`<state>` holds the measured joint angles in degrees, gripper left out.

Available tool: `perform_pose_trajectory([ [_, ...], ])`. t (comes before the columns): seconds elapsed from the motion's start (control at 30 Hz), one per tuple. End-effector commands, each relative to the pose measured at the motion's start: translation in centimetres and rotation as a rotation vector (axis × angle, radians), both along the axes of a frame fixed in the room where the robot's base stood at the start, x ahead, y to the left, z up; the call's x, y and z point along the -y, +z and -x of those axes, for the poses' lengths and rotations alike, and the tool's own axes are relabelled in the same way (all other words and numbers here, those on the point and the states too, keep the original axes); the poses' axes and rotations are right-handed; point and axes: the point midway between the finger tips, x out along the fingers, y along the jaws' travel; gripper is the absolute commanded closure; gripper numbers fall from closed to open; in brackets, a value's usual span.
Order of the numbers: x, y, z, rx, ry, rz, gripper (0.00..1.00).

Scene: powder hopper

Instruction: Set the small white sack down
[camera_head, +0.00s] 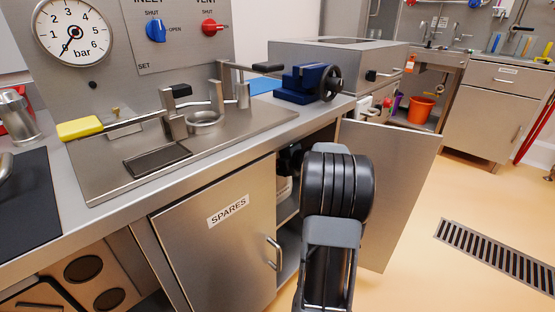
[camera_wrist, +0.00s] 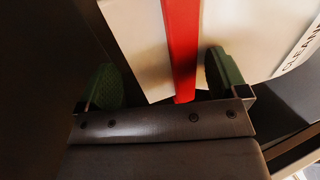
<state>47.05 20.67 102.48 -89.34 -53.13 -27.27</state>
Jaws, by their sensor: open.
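A white sack (camera_wrist: 135,40) with a red band (camera_wrist: 182,45) fills the upper middle of the wrist view. My gripper (camera_wrist: 165,78) is open, with its two green-padded fingers apart. The sack's lower edge and red band lie between the fingers; a gap shows at the left finger, and the right finger overlaps the sack's face. I cannot tell whether that finger touches it. In the head view my arm reaches into the open cupboard, and its links hide most of my gripper. A pale thing (camera_head: 284,187) shows inside there, too small to identify.
The cupboard's left door (camera_head: 215,230), marked SPARES, is shut; its right door (camera_head: 390,190) stands open beside my arm. The worktop (camera_head: 120,215) runs above, with a blue vise (camera_head: 305,83).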

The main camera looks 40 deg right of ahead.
Motion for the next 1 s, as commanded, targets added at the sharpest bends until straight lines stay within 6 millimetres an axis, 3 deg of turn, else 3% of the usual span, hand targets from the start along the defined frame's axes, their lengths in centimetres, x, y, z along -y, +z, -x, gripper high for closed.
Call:
perform_pose_trajectory([
  [0.6,1.9,3.5,9.6,-0.001,-0.003,-0.001,0.08],
  [1.0,2.1,3.8,11.1,0.0,-0.001,-0.001,0.08],
])
